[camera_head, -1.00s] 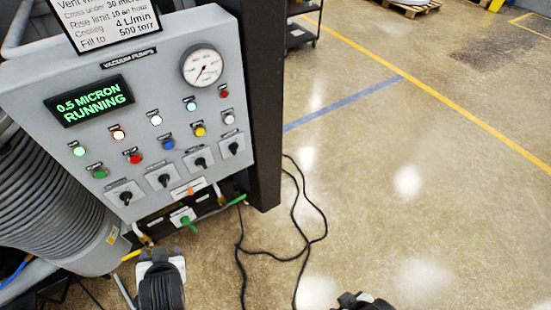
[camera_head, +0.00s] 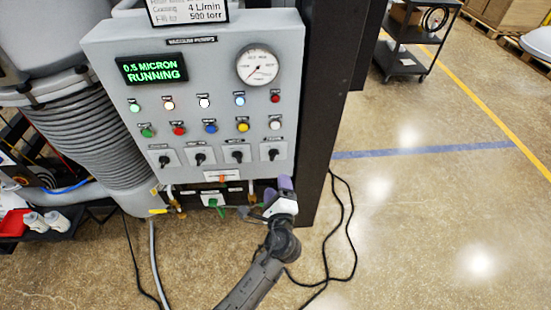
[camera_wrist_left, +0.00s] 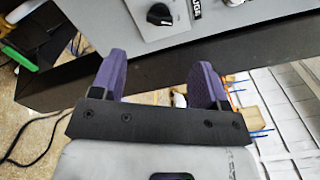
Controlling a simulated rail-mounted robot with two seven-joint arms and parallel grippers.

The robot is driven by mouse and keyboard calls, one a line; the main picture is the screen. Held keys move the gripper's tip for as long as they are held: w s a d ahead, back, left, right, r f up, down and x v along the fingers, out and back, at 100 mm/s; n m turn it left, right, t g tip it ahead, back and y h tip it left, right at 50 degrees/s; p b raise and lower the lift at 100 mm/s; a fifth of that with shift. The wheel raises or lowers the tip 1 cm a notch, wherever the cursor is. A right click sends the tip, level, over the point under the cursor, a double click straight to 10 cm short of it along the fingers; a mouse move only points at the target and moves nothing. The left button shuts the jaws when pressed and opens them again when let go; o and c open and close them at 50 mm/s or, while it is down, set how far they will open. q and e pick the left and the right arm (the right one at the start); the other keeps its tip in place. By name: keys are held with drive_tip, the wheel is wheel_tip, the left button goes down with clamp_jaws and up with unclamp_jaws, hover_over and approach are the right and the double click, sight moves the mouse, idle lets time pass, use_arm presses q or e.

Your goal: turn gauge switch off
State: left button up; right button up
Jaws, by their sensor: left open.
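The grey control panel (camera_head: 215,108) carries a row of black rotary switches. The rightmost switch (camera_head: 271,154) has a label too small to read in the head view. In the left wrist view, a black knob (camera_wrist_left: 158,14) at the top edge sits beside a partly cut-off label with the letters "UG". My left gripper (camera_head: 279,188) is just below the panel's lower right corner, under the rightmost switch. Its two purple fingers, also in the left wrist view (camera_wrist_left: 158,75), are apart with nothing held between them. My right gripper is out of view.
A black post (camera_head: 327,110) stands right of the panel. Valves and a green-handled fitting (camera_head: 214,201) hang below it. Black cables (camera_head: 340,240) lie on the floor. A ribbed hose (camera_head: 88,140) is at left. A cart (camera_head: 412,45) stands far off; the floor at right is open.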

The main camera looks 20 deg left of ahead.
sight(274, 158)
use_arm(q)
drive_tip(key=x, duration=0.9)
drive_tip(key=shift+x, duration=1)
drive_tip(key=shift+c, duration=0.3)
